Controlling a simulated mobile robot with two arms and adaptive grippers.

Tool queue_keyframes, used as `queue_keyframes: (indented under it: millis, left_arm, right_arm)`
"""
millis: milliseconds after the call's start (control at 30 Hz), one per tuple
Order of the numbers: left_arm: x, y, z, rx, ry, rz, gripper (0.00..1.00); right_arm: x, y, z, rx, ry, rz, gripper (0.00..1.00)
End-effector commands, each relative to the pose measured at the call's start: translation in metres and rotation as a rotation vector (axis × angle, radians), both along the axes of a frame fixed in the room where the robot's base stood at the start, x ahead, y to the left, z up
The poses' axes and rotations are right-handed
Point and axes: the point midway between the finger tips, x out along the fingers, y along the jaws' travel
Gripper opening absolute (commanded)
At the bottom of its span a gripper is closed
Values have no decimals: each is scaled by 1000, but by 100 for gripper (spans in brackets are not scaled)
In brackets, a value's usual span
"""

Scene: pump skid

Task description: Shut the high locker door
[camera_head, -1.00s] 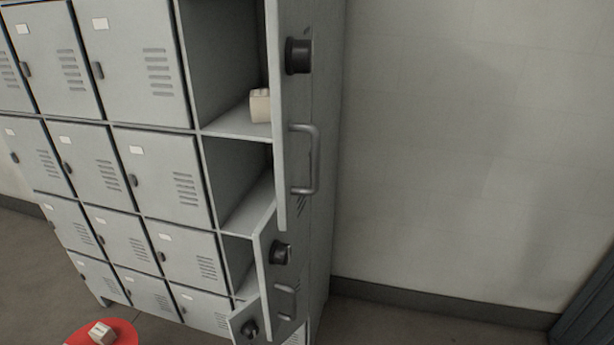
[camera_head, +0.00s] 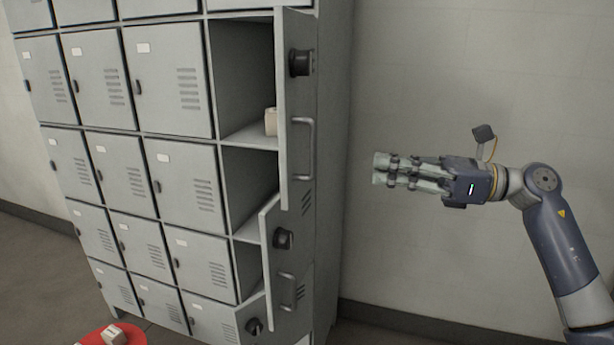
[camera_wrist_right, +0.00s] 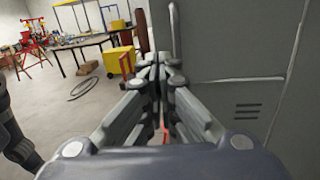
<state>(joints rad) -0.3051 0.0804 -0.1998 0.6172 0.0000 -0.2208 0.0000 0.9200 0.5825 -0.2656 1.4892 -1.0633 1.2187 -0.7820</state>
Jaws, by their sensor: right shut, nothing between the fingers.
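The high locker door (camera_head: 296,110) stands open at the right end of the locker bank, swung out toward me and seen nearly edge-on. My left gripper is not in view.
Below, a middle door (camera_head: 270,250) and a low door (camera_head: 252,318) also stand open. A red round surface (camera_head: 95,336) with a small box (camera_head: 113,335) is at the lower left. The wall (camera_head: 440,80) at right is bare. The right wrist view shows a workbench (camera_wrist_right: 75,42) and yellow bin (camera_wrist_right: 120,65).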

Motion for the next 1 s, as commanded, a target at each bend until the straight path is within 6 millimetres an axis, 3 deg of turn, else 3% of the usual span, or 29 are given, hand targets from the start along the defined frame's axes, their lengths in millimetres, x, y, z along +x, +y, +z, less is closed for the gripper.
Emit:
queue_keyframes:
  millis: [267, 467, 700, 1000]
  left_arm:
    - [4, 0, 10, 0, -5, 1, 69]
    - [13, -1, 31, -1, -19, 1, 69]
    - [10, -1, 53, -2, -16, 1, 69]
    - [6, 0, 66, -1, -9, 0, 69]
  right_arm:
    - [-5, 20, 8, -56, -57, 13, 0]
    - [3, 61, 11, -51, -55, 15, 0]
    - [12, 109, 11, -49, -52, 13, 0]
    - [19, 136, 7, -51, -52, 9, 0]
